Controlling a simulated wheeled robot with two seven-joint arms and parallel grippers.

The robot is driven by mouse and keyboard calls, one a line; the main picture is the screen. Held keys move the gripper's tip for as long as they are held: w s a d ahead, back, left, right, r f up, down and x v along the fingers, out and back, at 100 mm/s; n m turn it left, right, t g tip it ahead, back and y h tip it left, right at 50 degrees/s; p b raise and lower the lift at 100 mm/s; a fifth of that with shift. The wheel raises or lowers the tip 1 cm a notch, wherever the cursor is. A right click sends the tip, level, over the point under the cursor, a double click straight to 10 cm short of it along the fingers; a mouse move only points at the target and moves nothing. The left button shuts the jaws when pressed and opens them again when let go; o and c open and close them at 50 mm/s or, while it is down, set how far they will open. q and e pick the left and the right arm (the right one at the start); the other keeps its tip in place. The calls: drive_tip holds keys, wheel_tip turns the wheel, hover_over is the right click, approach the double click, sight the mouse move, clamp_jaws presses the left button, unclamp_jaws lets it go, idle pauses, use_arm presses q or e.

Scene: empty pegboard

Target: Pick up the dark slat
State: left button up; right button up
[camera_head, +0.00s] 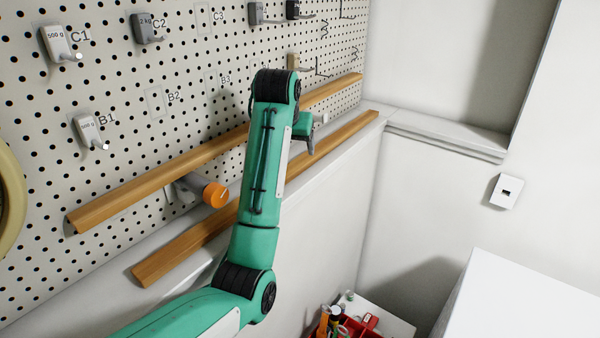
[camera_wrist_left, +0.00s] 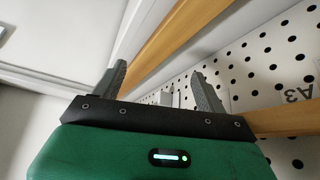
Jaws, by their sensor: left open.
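Two long wooden slats show in the head view. The upper slat (camera_head: 150,180) lies against the pegboard, and the lower slat (camera_head: 330,145) lies along the ledge below it. Both are brown, and I cannot tell clearly which is the darker. My left gripper (camera_head: 308,140) is beside the far half of the lower slat, partly hidden by my arm. In the left wrist view the gripper (camera_wrist_left: 159,69) is open and empty, with one slat (camera_wrist_left: 165,45) running past between and beyond its fingers. Another slat (camera_wrist_left: 285,122) shows at the right. My right gripper is out of view.
The pegboard (camera_head: 120,130) holds weights on hooks, such as a light one (camera_head: 60,43) at C1. An orange-ended peg (camera_head: 216,194) sticks out between the slats. A red bin (camera_head: 350,328) with tools stands below. A white surface (camera_head: 520,300) is at lower right.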

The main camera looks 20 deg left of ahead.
sight(300, 161)
use_arm(q)
drive_tip(key=shift+w+f, duration=0.3)
drive_tip(key=shift+f, duration=0.3)
drive_tip(key=shift+w+f, duration=0.2)
drive_tip(key=shift+f, duration=0.15)
drive_tip(key=shift+w+f, duration=0.1)
drive_tip(key=shift+f, duration=0.15)
drive_tip(key=shift+w, duration=0.1)
drive_tip(key=shift+w+f+p, duration=0.1)
drive_tip(key=shift+w+p, duration=0.05)
drive_tip(key=shift+p, duration=0.25)
drive_tip(key=p+x, duration=0.3)
drive_tip(key=shift+w+d+f, duration=0.2)
drive_tip(key=shift+w+d, duration=0.1)
drive_tip(key=shift+w, duration=0.1)
drive_tip(key=shift+w+f, duration=0.25)
drive_tip(key=shift+f, duration=0.35)
drive_tip(key=c, duration=1.2)
drive_tip(key=shift+r, duration=0.1)
drive_tip(key=c, duration=0.4)
drive_tip(key=shift+r, duration=0.1)
clamp_jaws()
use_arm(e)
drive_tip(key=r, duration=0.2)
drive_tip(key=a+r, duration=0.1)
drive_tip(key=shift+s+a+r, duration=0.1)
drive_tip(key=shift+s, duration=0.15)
